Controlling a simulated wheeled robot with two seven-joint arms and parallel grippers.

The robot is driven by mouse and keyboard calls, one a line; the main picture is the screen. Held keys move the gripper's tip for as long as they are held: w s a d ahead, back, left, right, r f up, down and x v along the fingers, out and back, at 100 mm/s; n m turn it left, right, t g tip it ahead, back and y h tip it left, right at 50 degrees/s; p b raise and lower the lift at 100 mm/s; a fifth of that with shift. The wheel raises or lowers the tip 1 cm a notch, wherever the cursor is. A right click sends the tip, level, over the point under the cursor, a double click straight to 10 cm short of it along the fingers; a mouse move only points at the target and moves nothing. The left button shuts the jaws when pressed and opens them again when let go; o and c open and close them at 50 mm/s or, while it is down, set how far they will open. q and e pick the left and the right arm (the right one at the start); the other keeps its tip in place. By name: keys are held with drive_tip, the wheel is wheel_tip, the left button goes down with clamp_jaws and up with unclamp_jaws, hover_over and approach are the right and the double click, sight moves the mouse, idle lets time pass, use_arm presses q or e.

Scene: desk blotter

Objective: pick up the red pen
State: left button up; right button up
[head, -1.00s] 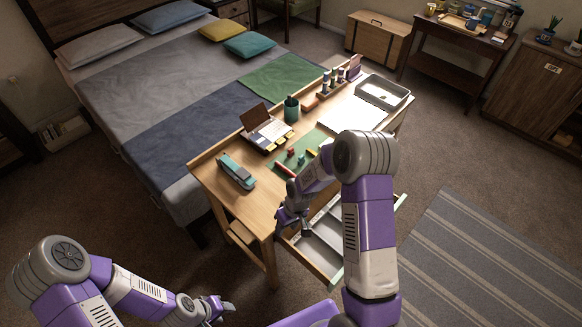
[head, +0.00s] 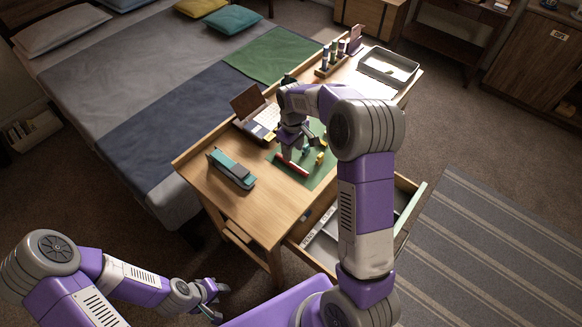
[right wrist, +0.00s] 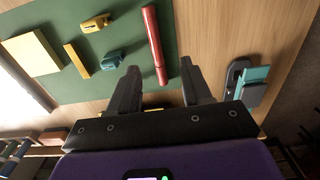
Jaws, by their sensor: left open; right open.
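The red pen (right wrist: 154,45) lies on the green blotter (right wrist: 190,27) in the right wrist view. It also shows in the head view (head: 291,168) on the near left part of the blotter. My right gripper (right wrist: 158,82) is open and empty above the blotter, and the pen lies in the gap direction between its two fingers, with its near end close to the fingertips. In the head view my right gripper (head: 290,155) is over the pen and partly hides it. My left gripper (head: 217,299) is open and empty, low at the left, away from the desk.
A teal stapler (head: 232,168) stands left of the blotter. A teal sharpener (right wrist: 113,58), a yellow one (right wrist: 95,23) and a yellow stick (right wrist: 77,61) lie near the pen. A drawer (head: 325,240) stands open at the desk's front.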

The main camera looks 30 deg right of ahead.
sight(294, 165)
drive_tip(key=shift+w+f, duration=0.2)
drive_tip(key=shift+f, duration=0.35)
wheel_tip(294, 165, down, 2)
drive_tip(key=shift+s+f+b, duration=0.1)
drive_tip(key=shift+b, duration=0.45)
drive_tip(key=f, duration=0.1)
drive_tip(key=f+b, duration=0.1)
drive_tip(key=f, duration=0.1)
drive_tip(key=f+b, duration=0.1)
drive_tip(key=f, duration=0.1)
drive_tip(key=shift+d+f, duration=0.1)
drive_tip(key=shift+d, duration=0.2)
use_arm(q)
wheel_tip(294, 165, down, 4)
drive_tip(key=shift+w+r, duration=0.15)
use_arm(e)
drive_tip(key=shift+c, duration=0.3)
clamp_jaws()
